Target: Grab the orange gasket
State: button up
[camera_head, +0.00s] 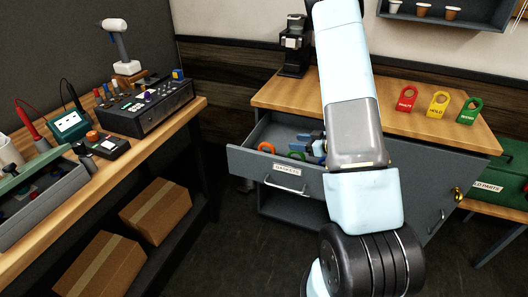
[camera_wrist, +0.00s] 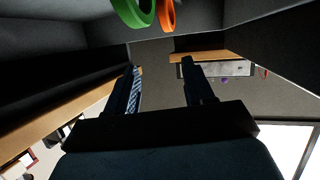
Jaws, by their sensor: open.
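The orange gasket (camera_head: 266,148) is a ring near the left end of the open grey drawer (camera_head: 242,161), which is labelled "GASKETS". A green gasket (camera_head: 297,155) is to its right. In the wrist view, the orange gasket (camera_wrist: 167,14) shows at the top edge, partly cut off, beside the green gasket (camera_wrist: 134,12). My gripper (camera_wrist: 160,66) is open, with nothing between its fingers. It is at the drawer, right of the orange gasket in the head view, and apart from it. My arm hides the drawer's right part.
The drawer's front panel and side walls border the gaskets. Red, yellow and green tags (camera_head: 437,104) stand on the wooden counter (camera_head: 390,122) above. A left bench (camera_head: 150,135) holds tools and a black control box (camera_head: 150,105). Cardboard boxes (camera_head: 155,210) sit below it.

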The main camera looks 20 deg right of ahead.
aim_at(269, 144)
jog(key=shift+y, duration=0.5)
jog(key=x, duration=0.4)
jog(key=f+x, duration=0.1)
jog(key=x, duration=0.4)
jog(key=s+f+x, duration=0.1)
jog(key=x, duration=0.3)
jog(key=shift+w+a, duration=0.1)
jog(key=shift+a, duration=0.2)
grip_shut()
